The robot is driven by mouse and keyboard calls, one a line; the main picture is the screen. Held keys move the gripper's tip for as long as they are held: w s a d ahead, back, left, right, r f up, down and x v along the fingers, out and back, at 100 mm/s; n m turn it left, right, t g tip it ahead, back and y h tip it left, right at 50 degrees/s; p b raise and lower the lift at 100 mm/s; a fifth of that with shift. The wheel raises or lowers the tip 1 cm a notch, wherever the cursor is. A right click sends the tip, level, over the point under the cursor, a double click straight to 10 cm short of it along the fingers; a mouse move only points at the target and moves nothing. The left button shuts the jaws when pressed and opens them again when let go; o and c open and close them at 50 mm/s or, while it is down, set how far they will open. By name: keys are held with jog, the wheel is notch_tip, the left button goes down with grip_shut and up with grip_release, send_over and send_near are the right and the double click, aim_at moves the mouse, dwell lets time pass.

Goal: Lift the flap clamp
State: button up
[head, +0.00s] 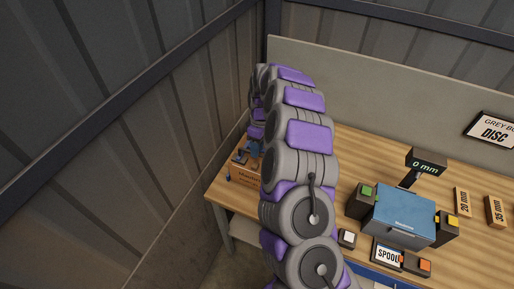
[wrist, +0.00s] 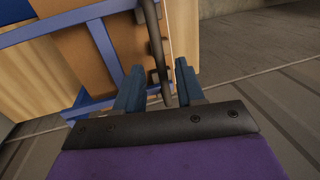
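In the wrist view, my gripper (wrist: 158,82) has two blue fingers spread apart. A dark, bent metal rod (wrist: 151,18) runs down from the top edge into the gap between them. It may be part of the flap clamp, but I cannot tell. The rod lies nearer the right finger, and I cannot tell whether they touch. Behind it is a blue frame (wrist: 106,45) across a brown panel (wrist: 75,55). In the head view my arm hides the gripper.
The wooden bench (head: 350,150) stands against a grey back panel (head: 390,85). A blue box (head: 404,214) with coloured buttons, a "0 mm" display (head: 426,162) and a "SPOOL" sign (head: 387,253) stand right of my arm. A corrugated wall (head: 130,130) is close on the left.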

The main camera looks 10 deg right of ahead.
jog(key=shift+s+f, duration=0.1)
jog(key=shift+f, duration=0.3)
jog(key=shift+a, duration=0.1)
grip_shut()
dwell(0.3)
